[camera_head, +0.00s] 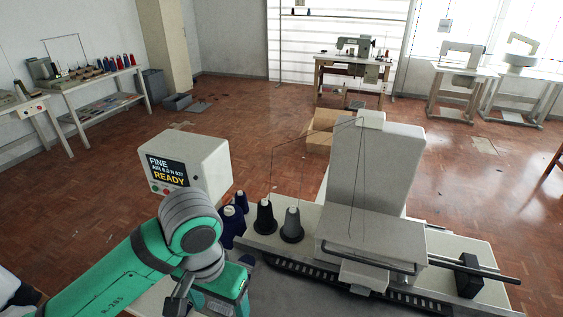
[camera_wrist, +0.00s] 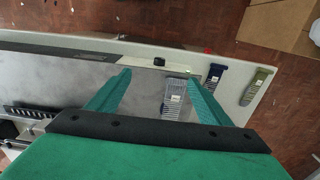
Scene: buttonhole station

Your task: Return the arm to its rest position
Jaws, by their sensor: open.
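My arm enters the head view from the lower left, in green and grey, bent at a grey joint. In that view the fingertips cannot be made out. In the wrist view my gripper (camera_wrist: 159,77) shows two green fingers, spread apart with nothing held between them. It points at a grey work surface (camera_wrist: 60,80) with a pale edge. A grey striped piece with a white label (camera_wrist: 175,92) lies close to the right finger, partly hidden by it.
A large pale sewing machine (camera_head: 375,170) with thread cones (camera_head: 292,225) stands right of my arm. A control box (camera_head: 190,160) reads "READY". A dark blue piece (camera_wrist: 214,76) and an olive piece (camera_wrist: 257,86) lie right of my fingers. A cardboard box (camera_head: 320,130) stands behind; floor beyond is open.

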